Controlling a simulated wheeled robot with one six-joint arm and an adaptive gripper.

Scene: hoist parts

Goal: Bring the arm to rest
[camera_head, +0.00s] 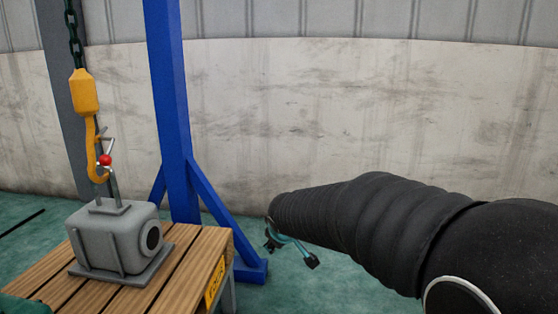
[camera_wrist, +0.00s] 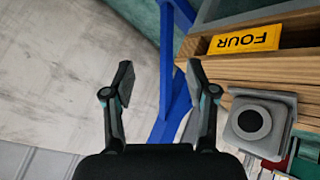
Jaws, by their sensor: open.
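My gripper (camera_wrist: 160,85) is open and empty in the wrist view, its two fingers spread apart. In the head view my black-sleeved arm reaches in from the right, and my gripper (camera_head: 291,250) is at its end, to the right of the wooden table and apart from it. It touches nothing that I can see.
A grey machine block (camera_head: 110,236) sits on the slatted wooden table (camera_head: 185,262), with a yellow hook (camera_head: 91,137) at its top handle on a chain (camera_head: 74,38). A blue post (camera_head: 168,90) with braces stands behind. A yellow "FOUR" label (camera_wrist: 244,39) marks the table's side.

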